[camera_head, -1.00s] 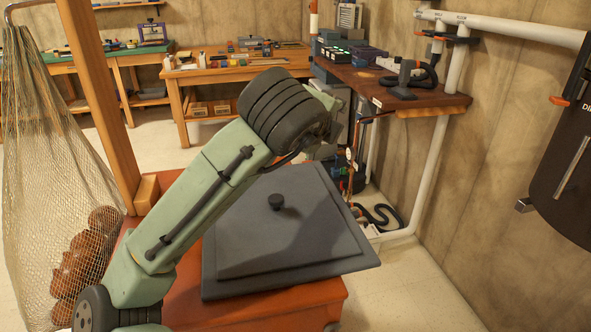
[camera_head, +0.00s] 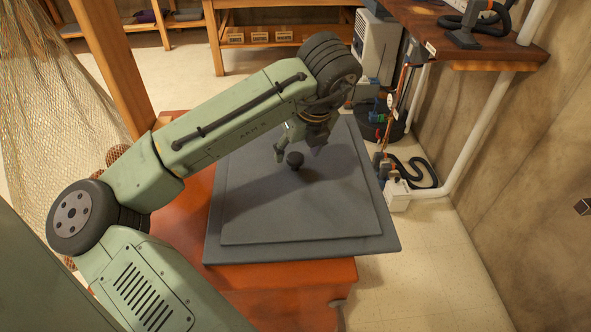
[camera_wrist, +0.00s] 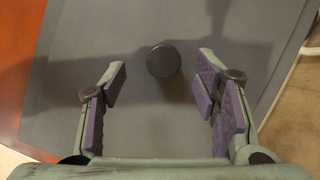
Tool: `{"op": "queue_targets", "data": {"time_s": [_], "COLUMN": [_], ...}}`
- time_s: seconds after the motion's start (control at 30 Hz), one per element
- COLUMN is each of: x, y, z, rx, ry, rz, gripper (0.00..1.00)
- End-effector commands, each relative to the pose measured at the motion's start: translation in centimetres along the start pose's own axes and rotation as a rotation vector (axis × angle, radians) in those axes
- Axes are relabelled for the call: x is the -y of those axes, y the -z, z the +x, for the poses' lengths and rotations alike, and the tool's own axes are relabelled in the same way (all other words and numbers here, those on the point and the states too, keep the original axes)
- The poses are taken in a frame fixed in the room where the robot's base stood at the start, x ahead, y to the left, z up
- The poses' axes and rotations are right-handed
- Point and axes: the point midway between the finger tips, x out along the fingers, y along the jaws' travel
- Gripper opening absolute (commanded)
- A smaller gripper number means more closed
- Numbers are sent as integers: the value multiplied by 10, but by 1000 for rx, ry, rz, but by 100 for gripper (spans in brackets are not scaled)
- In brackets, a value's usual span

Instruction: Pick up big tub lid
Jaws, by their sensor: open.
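The big tub lid (camera_head: 300,215) is a dark grey, square panel with a raised centre and a small round black knob (camera_head: 295,159). It lies flat on an orange-red surface (camera_head: 180,235) and overhangs it at the right. My gripper (camera_head: 300,150) is above the lid close to the knob, its fingers pointing down. In the wrist view the gripper (camera_wrist: 163,82) is open and empty, with purple pads either side. The knob (camera_wrist: 163,61) shows between the fingertips, slightly beyond them. The exact height gap cannot be told. My arm hides the lid's far left part.
A wooden post (camera_head: 112,75) and a hanging net (camera_head: 40,130) stand at the left. A brown wall bench (camera_head: 470,40) and a white pipe (camera_head: 480,130) are at the right. Hoses and a white box (camera_head: 397,195) lie beside the lid. Floor is clear at front right.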

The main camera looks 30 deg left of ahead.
Motion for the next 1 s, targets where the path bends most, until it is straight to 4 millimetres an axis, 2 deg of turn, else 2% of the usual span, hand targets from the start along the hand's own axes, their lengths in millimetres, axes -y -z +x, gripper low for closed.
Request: {"op": "queue_targets", "data": {"time_s": [0.2,0.3,0.57,1.0], "x": [3,3,3,3], "y": [1,1,1,1], "z": [32,42,46,46], "rx": [-3,-2,0,0], "ry": [-1,0,1,1], "rz": [0,0,0,0], "gripper": [56,56,56,28]}}
